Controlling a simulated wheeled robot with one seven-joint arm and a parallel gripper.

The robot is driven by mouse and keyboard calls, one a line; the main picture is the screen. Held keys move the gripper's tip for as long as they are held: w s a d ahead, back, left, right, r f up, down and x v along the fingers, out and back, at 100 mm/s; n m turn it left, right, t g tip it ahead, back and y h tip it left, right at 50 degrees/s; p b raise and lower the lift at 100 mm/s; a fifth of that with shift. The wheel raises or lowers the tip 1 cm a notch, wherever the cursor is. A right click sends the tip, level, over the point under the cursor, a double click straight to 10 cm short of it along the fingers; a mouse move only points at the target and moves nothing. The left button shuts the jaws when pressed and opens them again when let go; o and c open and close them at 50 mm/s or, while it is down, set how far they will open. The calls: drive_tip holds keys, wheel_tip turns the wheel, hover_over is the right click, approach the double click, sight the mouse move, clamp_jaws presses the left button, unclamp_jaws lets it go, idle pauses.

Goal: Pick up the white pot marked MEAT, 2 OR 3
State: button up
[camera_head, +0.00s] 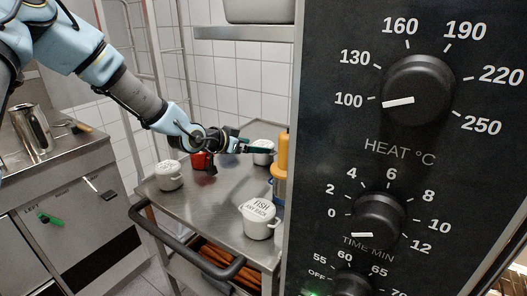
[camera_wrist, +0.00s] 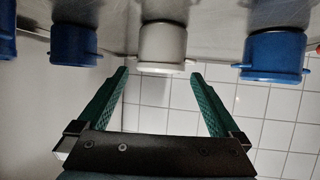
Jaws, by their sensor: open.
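A white pot (camera_wrist: 163,42) stands between and just beyond my open fingertips in the wrist view, seen upside down. Its marking does not show there. In the head view my gripper (camera_head: 258,150) reaches over the back of the steel trolley, beside a white lidded pot (camera_head: 263,158) that it partly covers. I cannot read that pot's lid. Another white pot (camera_head: 168,176) stands at the trolley's left, its lettering too small to read. A third white pot (camera_head: 258,219) at the front has a lid marked FISH. My gripper also shows in the wrist view (camera_wrist: 160,73), empty.
Blue pots stand left (camera_wrist: 73,45) and right (camera_wrist: 272,55) of the white pot in the wrist view. A red pot (camera_head: 203,161) sits under my wrist. A yellow-topped object (camera_head: 282,152) stands right. A black control panel (camera_head: 400,150) blocks the right side.

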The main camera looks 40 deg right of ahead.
sight(263, 144)
drive_tip(key=shift+d+f+p, duration=0.1)
drive_tip(key=shift+d+p, duration=0.3)
drive_tip(key=shift+d, duration=0.2)
drive_tip(key=p+x, duration=0.2)
drive_tip(key=x, duration=0.2)
drive_tip(key=shift+w+d+f, duration=0.1)
drive_tip(key=shift+f, duration=0.05)
drive_tip(key=c, duration=1.4)
